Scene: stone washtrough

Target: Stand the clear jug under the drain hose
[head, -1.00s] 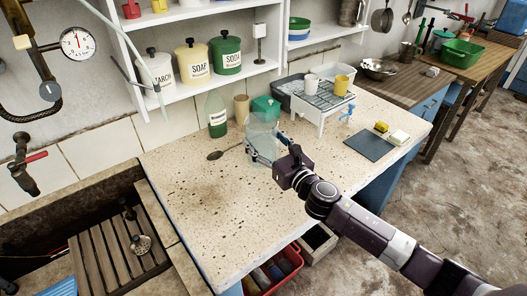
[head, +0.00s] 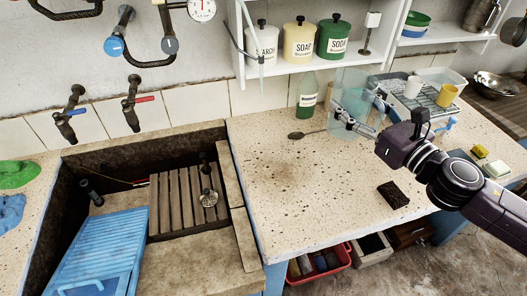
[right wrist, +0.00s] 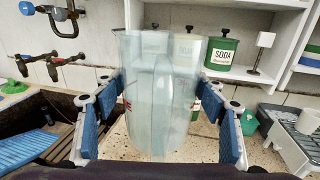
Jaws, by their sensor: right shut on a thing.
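The clear jug (head: 352,88), bluish and see-through, is upright in my right gripper (head: 352,118) above the speckled counter. In the right wrist view the jug (right wrist: 160,95) stands between the two blue finger pads, which close on its sides. A pale, thin hose (head: 262,72) hangs at the left end of the shelf, in front of the starch canister; I take it for the drain hose. The jug is to the right of it. My left gripper is not in view.
A green-filled bottle (head: 307,101) and a dark spoon (head: 308,134) are left of the jug. A dark block (head: 393,194) lies nearer the front. The counter (head: 285,185) is mostly clear. The stone trough (head: 215,250) is to the left, with taps above.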

